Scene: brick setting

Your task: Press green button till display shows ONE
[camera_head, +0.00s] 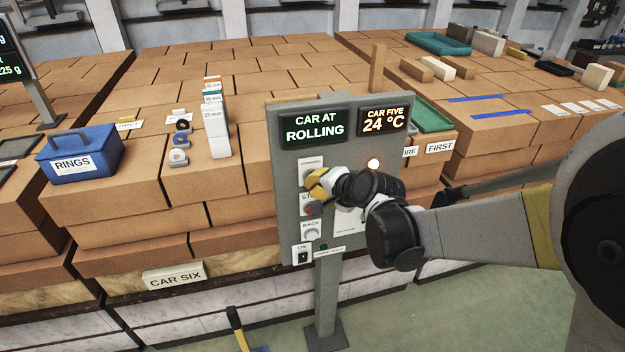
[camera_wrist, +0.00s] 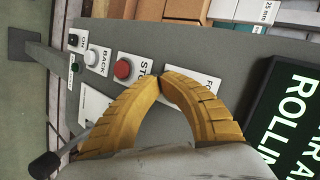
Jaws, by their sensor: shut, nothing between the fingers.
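The grey control panel (camera_head: 285,190) stands on a post, and its left display (camera_head: 314,127) reads "CAR AT ROLLING" in green. My gripper (camera_head: 314,184) is shut and empty in front of the panel's upper button plate (camera_head: 311,164). In the wrist view its yellow fingertips (camera_wrist: 160,78) meet beside the plate (camera_wrist: 207,82) whose label starts "FO". Any button on that plate is hidden by the fingers, and contact cannot be told. The red stop button (camera_wrist: 122,69) and white back button (camera_wrist: 91,58) show beside it. A small green spot (camera_head: 323,246) sits low on the panel.
A second display (camera_head: 384,120) reads "CAR FIVE 24 °C". A lit round lamp (camera_head: 373,164) is below it. Stacked brown blocks (camera_head: 150,225) fill the space behind the panel. A blue rings box (camera_head: 80,150) stands at left. Green floor (camera_head: 470,310) in front is mostly clear.

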